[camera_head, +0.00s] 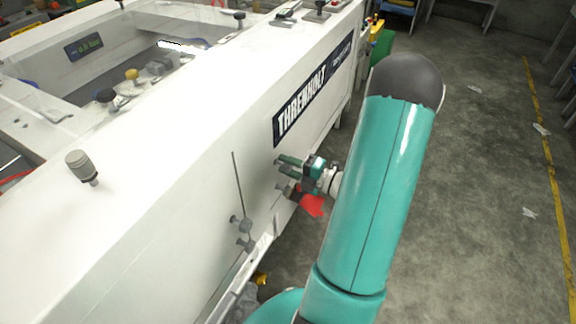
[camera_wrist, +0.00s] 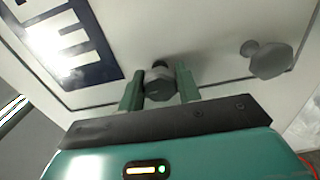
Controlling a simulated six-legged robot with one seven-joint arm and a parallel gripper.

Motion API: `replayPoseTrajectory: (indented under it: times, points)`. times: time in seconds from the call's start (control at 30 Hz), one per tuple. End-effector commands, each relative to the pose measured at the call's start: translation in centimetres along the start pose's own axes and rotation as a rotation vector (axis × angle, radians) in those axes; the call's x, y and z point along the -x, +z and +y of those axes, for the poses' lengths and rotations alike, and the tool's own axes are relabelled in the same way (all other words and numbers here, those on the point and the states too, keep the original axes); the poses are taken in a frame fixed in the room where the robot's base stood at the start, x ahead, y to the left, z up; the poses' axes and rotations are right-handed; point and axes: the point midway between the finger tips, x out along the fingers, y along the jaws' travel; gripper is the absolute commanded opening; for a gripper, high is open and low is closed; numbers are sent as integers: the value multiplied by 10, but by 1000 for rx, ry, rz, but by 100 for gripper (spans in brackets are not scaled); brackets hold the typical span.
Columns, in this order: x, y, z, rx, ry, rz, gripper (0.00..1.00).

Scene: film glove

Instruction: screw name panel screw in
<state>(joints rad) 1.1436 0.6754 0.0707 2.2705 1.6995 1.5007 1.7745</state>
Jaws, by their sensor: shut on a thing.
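In the wrist view the grey hex-headed name panel screw (camera_wrist: 159,86) sits between the two green fingers of my gripper (camera_wrist: 159,80), which are shut on it. Its dark inner end is at the white panel face; how deep it sits cannot be told. In the head view my gripper (camera_head: 286,166) is at the side of the white machine (camera_head: 190,170), below the dark THRENHOLT name panel (camera_head: 300,98). The screw is hidden or too small to tell there. Part of the name panel lettering (camera_wrist: 88,45) shows at upper left in the wrist view.
A second grey screw-like knob (camera_wrist: 270,60) sticks out of the panel to the right in the wrist view. In the head view, grey knobs (camera_head: 244,225) stand out from the machine side at lower left. Open concrete floor (camera_head: 480,200) lies right of my arm.

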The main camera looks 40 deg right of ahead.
Motion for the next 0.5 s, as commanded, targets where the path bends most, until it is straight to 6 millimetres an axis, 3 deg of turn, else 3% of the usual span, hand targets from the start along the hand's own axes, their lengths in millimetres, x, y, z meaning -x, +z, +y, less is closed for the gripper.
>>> replayPoseTrajectory:
  times: [0.3,0.33,0.4,0.5]
  points:
    - [0,0,0,-2,0,-1,11]
    - [0,0,0,-2,0,-1,39]
    - [0,0,0,-1,0,-1,53]
    - [0,0,0,-1,0,-1,55]
